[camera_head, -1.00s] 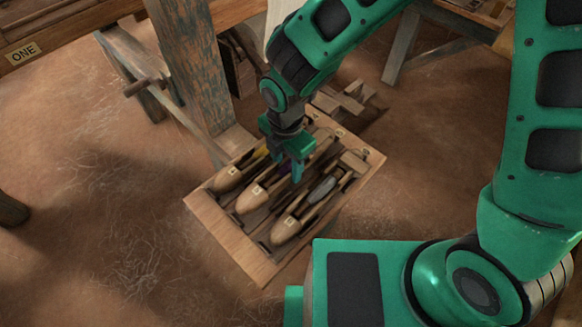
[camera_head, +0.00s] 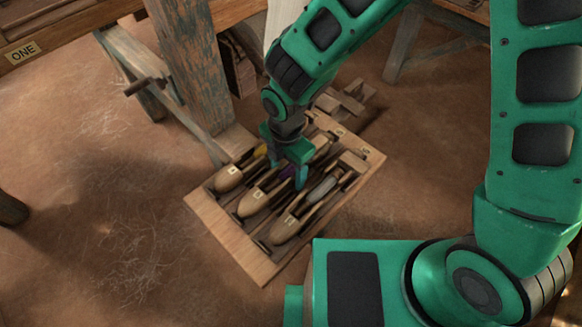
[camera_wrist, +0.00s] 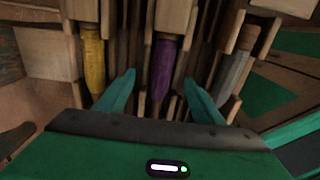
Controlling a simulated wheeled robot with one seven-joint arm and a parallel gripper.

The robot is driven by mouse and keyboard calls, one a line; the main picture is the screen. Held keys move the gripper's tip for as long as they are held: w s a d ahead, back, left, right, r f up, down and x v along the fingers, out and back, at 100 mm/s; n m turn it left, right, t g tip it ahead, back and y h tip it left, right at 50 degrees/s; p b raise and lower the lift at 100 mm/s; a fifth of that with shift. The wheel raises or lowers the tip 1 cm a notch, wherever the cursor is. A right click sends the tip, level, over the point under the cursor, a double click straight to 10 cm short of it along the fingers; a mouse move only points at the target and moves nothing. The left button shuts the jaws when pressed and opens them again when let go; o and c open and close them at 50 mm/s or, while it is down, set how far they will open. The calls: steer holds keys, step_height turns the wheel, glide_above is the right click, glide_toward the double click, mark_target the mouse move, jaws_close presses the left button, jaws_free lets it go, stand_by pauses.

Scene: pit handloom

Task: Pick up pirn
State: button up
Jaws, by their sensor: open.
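A purple pirn (camera_wrist: 163,65) lies in the middle wooden shuttle (camera_head: 258,198) of a tray. In the wrist view my gripper (camera_wrist: 158,78) is open, with one finger on each side of the purple pirn and gaps visible on both sides. In the head view my gripper (camera_head: 288,171) is low over the middle shuttle and hides most of that pirn. A yellow pirn (camera_wrist: 94,58) lies in the shuttle to the left, and a grey pirn (camera_wrist: 233,75) in the shuttle to the right. The grey pirn also shows in the head view (camera_head: 323,187).
The wooden tray (camera_head: 232,235) lies on the brown earth floor (camera_head: 120,220). A worn blue-painted loom post (camera_head: 190,70) stands close behind its left side. The floor left of the tray is clear.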

step_height(320, 180, up, 11)
steer(key=shift+s+d, duration=0.15)
steer(key=shift+s, duration=0.1)
stand_by(0.3)
steer(key=shift+f, duration=0.1)
steer(key=w+d+r+m, duration=0.2)
steer(key=d+m, duration=0.2)
steer(key=d, duration=0.2)
steer(key=w+d+r+m, duration=0.2)
steer(key=w+d+m, duration=0.1)
steer(key=d, duration=0.4)
steer(key=s+d+r+m, duration=0.2)
steer(key=d+m, duration=0.4)
steer(key=d, duration=0.2)
steer(key=s+d+r+m, duration=0.2)
steer(key=s+d+m, duration=0.1)
steer(key=d+m, duration=0.3)
steer(key=s+d+r+m, duration=0.2)
steer(key=d+m, duration=0.4)
steer(key=d, duration=0.4)
steer(key=shift+s+d+r+m+h, duration=0.3)
steer(key=shift+s+h, duration=0.1)
steer(key=shift+s, duration=0.1)
steer(key=shift+o, duration=0.5)
steer(key=s+d+m+y, duration=0.1)
steer(key=s+d+m, duration=0.5)
steer(key=s+m, duration=0.2)
steer(key=shift+r, duration=0.4)
steer(key=shift+s, duration=0.1)
